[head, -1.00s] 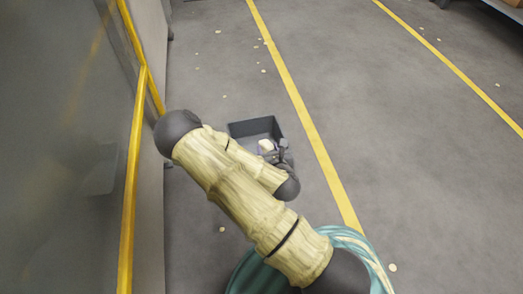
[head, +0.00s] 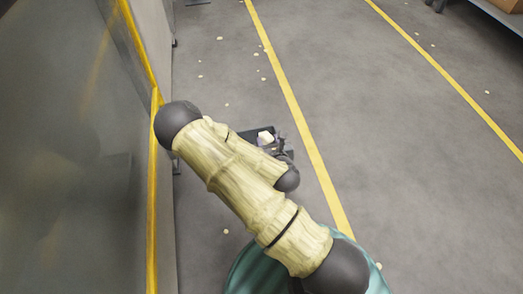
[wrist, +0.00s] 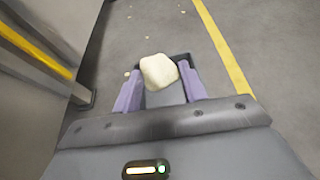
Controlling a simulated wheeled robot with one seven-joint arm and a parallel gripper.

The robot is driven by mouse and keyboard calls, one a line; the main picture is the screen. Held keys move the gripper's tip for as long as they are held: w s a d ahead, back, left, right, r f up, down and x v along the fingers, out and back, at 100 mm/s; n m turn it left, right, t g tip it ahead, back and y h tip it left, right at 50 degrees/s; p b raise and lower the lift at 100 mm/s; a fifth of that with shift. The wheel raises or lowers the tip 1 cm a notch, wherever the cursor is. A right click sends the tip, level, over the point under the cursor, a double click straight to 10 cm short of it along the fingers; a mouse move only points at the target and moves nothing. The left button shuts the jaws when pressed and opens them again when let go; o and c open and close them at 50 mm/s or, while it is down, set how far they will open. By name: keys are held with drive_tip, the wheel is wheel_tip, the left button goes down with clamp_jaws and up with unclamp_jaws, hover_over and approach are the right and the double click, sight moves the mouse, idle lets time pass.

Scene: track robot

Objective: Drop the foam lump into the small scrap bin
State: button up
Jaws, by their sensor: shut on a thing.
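The foam lump (wrist: 158,71) is a pale cream, rounded block. My gripper (wrist: 160,82) is shut on it, with a purple finger on each side. In the head view the lump (head: 265,137) shows small beyond my arm, at the gripper. The small scrap bin (wrist: 165,97) is a dark grey open box. In the wrist view it lies below and behind the lump, between the fingers, partly hidden. In the head view only part of the bin (head: 258,131) shows, the rest hidden by my arm and gripper. I cannot tell the height of the lump over it.
A grey wall panel with a yellow rail (head: 153,200) stands close on the left. A yellow floor line (head: 299,118) runs to the right of the bin. Small pale scraps dot the floor. The floor on the right is open, with a shelf (head: 497,14) far off.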

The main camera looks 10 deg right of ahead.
wheel_tip(320, 180, up, 21)
drive_tip(key=p, duration=1.9)
drive_tip(key=shift+f, duration=0.2)
